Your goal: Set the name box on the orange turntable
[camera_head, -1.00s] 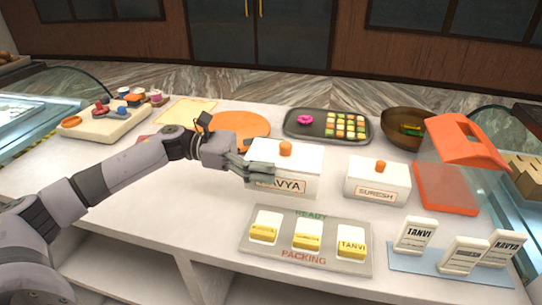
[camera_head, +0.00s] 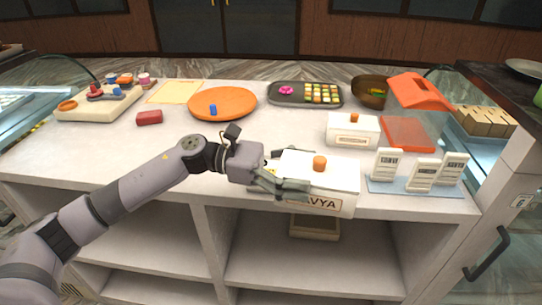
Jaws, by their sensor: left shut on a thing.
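My left gripper (camera_head: 282,186) is shut on a white name box (camera_head: 338,180) with an orange knob. The readable part of its label is "AVYA"; the gripper hides the start. The box is held near the counter's front edge and covers most of the packing tray behind it. The orange turntable (camera_head: 238,104) lies flat further back and to the left, apart from the box. A small blue piece (camera_head: 213,109) stands on the turntable. My right gripper is not in view.
A smaller white box (camera_head: 339,134), name cards on a blue strip (camera_head: 376,187) and an orange holder (camera_head: 419,91) stand to the right. A dark sweets tray (camera_head: 290,101) is at the back. The counter's left front is clear.

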